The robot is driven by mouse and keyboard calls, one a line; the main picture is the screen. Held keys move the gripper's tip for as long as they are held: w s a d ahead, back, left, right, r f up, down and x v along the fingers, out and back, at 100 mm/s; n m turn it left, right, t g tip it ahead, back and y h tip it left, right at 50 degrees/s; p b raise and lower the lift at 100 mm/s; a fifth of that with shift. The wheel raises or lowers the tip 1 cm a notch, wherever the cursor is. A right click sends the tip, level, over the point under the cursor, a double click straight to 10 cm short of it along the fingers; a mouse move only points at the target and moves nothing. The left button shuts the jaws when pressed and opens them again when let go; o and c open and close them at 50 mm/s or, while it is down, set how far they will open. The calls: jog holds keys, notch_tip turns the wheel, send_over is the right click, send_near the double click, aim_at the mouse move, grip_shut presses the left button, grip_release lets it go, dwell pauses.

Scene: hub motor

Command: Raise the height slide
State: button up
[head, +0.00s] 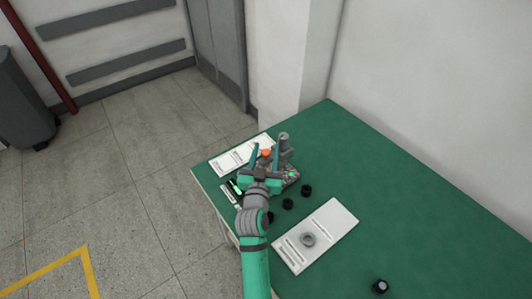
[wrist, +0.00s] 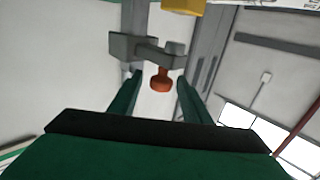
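The height slide shows in the wrist view as a grey block (wrist: 140,47) on a grey upright column (wrist: 197,70). An orange knob (wrist: 161,79) sticks out from it. In the head view the column (head: 285,143) stands at the table's far part, with the orange knob (head: 266,153) beside it. My gripper (wrist: 158,80) is open, with one green finger on each side of the knob. I see gaps between the knob and both fingers. My gripper (head: 266,150) and arm hide part of the stand's base in the head view.
Another white sheet (head: 235,158) lies left of the stand. The table's right side is clear.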

jog(key=s+a, duration=0.1)
jog(key=s, duration=0.9)
jog(key=shift+s+a, duration=0.35)
dwell(0.3)
jog(key=shift+n+g+y, duration=0.3)
jog(key=shift+y, duration=0.4)
jog(key=s+f, duration=0.2)
jog(key=s+a+f, duration=0.1)
jog(key=s+f, duration=0.1)
jog(key=s, duration=0.1)
jog(key=s+f, duration=0.2)
jog(key=shift+s+a, duration=0.15)
jog(key=shift+s, duration=0.1)
jog(key=shift+n+g+y, duration=0.3)
jog(key=shift+g+y, duration=0.1)
jog(key=s+f, duration=0.1)
jog(key=s, duration=0.2)
jog(key=s+f, duration=0.1)
jog(key=s, duration=0.3)
jog(key=s+f, duration=0.2)
jog(key=s, duration=0.1)
jog(key=shift+s+a, duration=0.3)
jog(key=s+d, duration=0.1)
jog(key=s, duration=0.8)
jog(key=s+d+r+g, duration=0.1)
jog(key=s+d, duration=0.1)
jog(key=s, duration=0.8)
jog(key=shift+s+r+n+y, duration=0.2)
jog(key=shift+r+n+y, duration=0.1)
